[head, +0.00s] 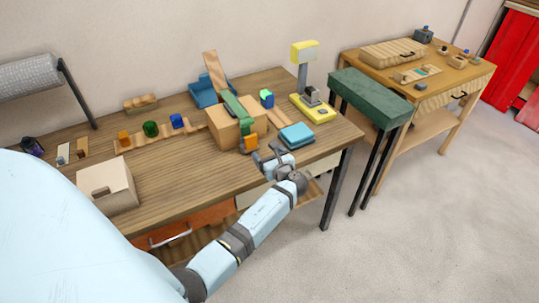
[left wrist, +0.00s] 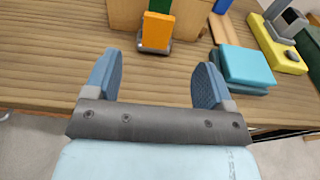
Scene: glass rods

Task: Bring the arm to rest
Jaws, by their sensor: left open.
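My left gripper (head: 270,153) is at the front edge of the wooden workbench (head: 180,182), near its right end. In the left wrist view its two blue fingers (left wrist: 155,82) stand wide apart with nothing between them. Beyond the fingertips, an orange block (left wrist: 157,31) stands in front of a tan box; it also shows in the head view (head: 249,143). A teal flat block (head: 297,135) lies just right of the gripper, apart from it in the head view. My right gripper is not in view.
A tan box (head: 222,124) with a green piece (head: 238,108) on it stands behind the gripper. A yellow-based device (head: 314,108) stands farther right. A drawer below the bench (head: 185,236) is partly open. A green-topped stand (head: 370,97) is beside the bench. Open floor lies at front right.

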